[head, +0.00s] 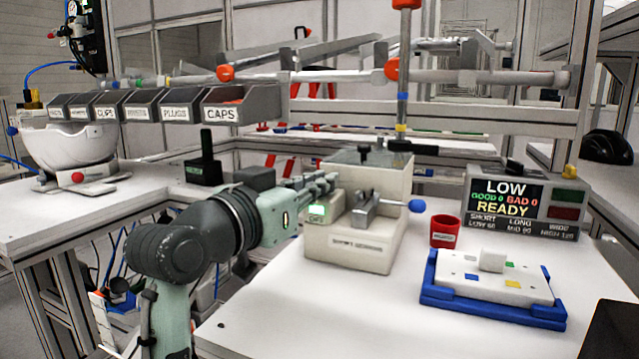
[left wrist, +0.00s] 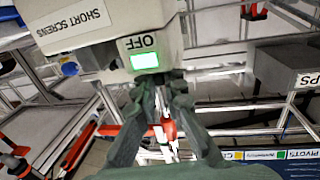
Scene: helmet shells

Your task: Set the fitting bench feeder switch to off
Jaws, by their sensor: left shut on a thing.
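The fitting bench feeder (head: 350,245) is a cream box on the white bench, with a label on its front. Its switch housing, with a lit green window (head: 316,210), is on its left side. In the left wrist view the feeder (left wrist: 100,25) appears upside down, labelled SHORT SCREWS. The word OFF stands beside the green window (left wrist: 145,61). My left gripper (head: 328,181) reaches in from the left. Its fingertips (left wrist: 164,82) are shut on the feeder switch, right by the green window. The fingers hide the held part, so its position is unclear. My right gripper is not in view.
A display (head: 515,205) reads LOW and READY. A red cup (head: 445,231) and a blue tray (head: 440,297) with a white board stand right of the feeder. Grey bins (head: 240,105) and a white helmet shell (head: 70,148) are at left. The front of the bench is clear.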

